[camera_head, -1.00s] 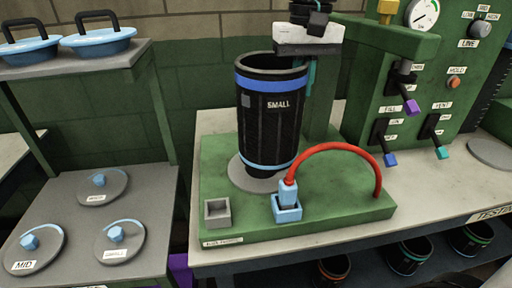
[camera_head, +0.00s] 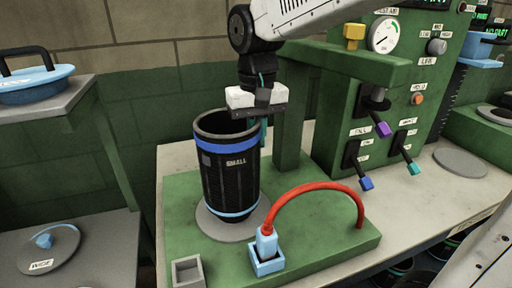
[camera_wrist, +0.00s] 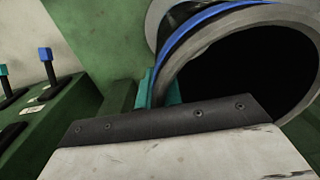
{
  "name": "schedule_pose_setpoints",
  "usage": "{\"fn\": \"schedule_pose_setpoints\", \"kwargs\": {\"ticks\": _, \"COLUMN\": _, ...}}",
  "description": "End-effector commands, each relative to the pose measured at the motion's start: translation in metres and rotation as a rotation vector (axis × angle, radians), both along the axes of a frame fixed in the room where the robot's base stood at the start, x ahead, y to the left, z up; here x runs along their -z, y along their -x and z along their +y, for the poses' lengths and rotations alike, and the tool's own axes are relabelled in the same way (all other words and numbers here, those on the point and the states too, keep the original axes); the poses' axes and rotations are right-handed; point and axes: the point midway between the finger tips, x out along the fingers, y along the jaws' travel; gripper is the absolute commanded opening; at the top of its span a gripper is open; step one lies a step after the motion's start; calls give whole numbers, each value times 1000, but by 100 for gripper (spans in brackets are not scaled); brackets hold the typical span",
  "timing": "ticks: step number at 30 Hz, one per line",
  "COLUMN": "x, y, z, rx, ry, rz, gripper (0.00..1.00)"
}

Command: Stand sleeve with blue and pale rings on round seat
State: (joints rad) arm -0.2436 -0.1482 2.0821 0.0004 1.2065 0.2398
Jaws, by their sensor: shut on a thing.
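The black sleeve (camera_head: 229,180) is marked SMALL and has a blue ring near its top and a pale blue ring near its bottom. It is upright over the grey round seat (camera_head: 210,227) on the green base, roughly centred. I cannot tell whether its bottom touches the seat or hangs just above it. My gripper (camera_head: 263,130) is shut on the sleeve's right rim. In the wrist view the teal fingers (camera_wrist: 162,90) pinch the wall of the sleeve (camera_wrist: 210,20), whose dark open mouth faces the camera.
A red hose (camera_head: 312,190) arches from a blue socket (camera_head: 268,262) close to the seat. A small grey open box (camera_head: 187,271) is in front. A green panel with a gauge (camera_head: 384,34) and levers stands at the right. A lidded side shelf (camera_head: 105,250) is at the left.

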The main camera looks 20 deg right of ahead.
Motion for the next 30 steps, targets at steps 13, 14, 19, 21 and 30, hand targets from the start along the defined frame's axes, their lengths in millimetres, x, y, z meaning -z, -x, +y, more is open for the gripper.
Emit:
{"fn": "schedule_pose_setpoints", "kwargs": {"ticks": 13, "x": 27, "y": 0, "z": 0, "rx": 0, "ry": 0, "rz": 0, "gripper": 0}}
{"fn": "schedule_pose_setpoints", "kwargs": {"ticks": 14, "x": 27, "y": 0, "z": 0, "rx": 0, "ry": 0, "rz": 0, "gripper": 0}}
{"fn": "schedule_pose_setpoints", "kwargs": {"ticks": 19, "x": 30, "y": 0, "z": 0, "rx": 0, "ry": 0, "rz": 1, "gripper": 21}}
{"fn": "schedule_pose_setpoints", "kwargs": {"ticks": 21, "x": 30, "y": 0, "z": 0, "rx": 0, "ry": 0, "rz": 1, "gripper": 29}}
{"fn": "schedule_pose_setpoints", "kwargs": {"ticks": 30, "x": 27, "y": 0, "z": 0, "rx": 0, "ry": 0, "rz": 1, "gripper": 29}}
